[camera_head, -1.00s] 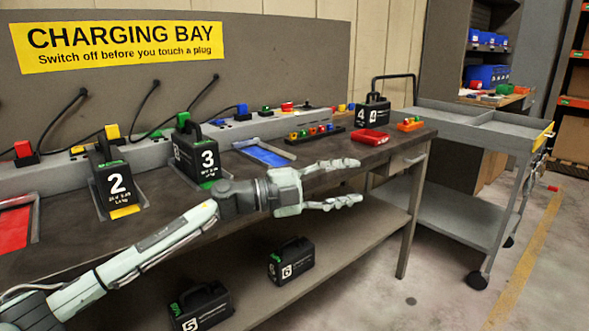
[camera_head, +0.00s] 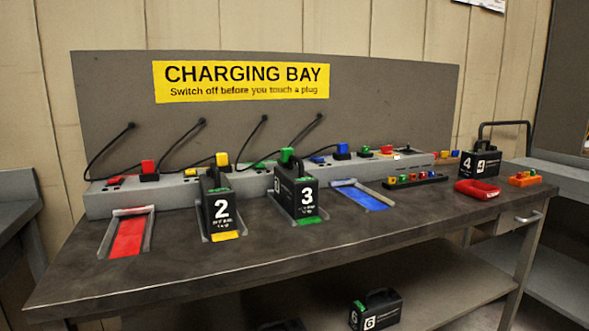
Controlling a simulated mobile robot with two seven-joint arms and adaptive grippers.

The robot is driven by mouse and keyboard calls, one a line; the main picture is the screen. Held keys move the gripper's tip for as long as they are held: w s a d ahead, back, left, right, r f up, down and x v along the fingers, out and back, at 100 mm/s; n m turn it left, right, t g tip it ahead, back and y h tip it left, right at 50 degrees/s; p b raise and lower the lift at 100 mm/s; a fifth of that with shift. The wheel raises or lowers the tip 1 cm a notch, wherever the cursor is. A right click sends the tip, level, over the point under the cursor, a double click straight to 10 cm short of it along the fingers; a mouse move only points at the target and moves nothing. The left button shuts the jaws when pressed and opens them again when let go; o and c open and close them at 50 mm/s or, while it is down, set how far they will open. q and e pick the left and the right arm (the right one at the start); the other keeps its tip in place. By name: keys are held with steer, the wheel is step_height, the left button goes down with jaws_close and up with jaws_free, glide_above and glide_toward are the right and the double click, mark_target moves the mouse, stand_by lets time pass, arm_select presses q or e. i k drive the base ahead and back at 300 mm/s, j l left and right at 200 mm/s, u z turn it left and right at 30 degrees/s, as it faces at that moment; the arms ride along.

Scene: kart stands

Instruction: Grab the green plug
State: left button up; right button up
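The green plug (camera_head: 287,155) is a small green block at the back of the bench, in line with the red, yellow and blue plugs. It shows just above and behind the handle of black battery 3 (camera_head: 296,194). The battery hides its lower part, so I cannot tell what it sits in. A green switch or marking (camera_head: 262,163) lies on the grey rail just left of it. Battery 3 stands upright in the green-marked bay. Neither of my grippers is in view.
Battery 2 (camera_head: 218,204) stands left of battery 3 in the yellow bay. The red bay (camera_head: 127,237) and blue bay (camera_head: 364,196) are empty. Black cables hang from the back panel (camera_head: 400,105). The bench's front strip is clear. Battery 4 (camera_head: 480,165) and a red tray (camera_head: 477,189) are at right.

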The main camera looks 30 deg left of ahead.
mark_target(285, 153)
steer(key=i+l+u, duration=0.1)
steer(key=u, duration=0.35)
steer(key=i+l+u, duration=0.15)
steer(key=u, duration=0.25)
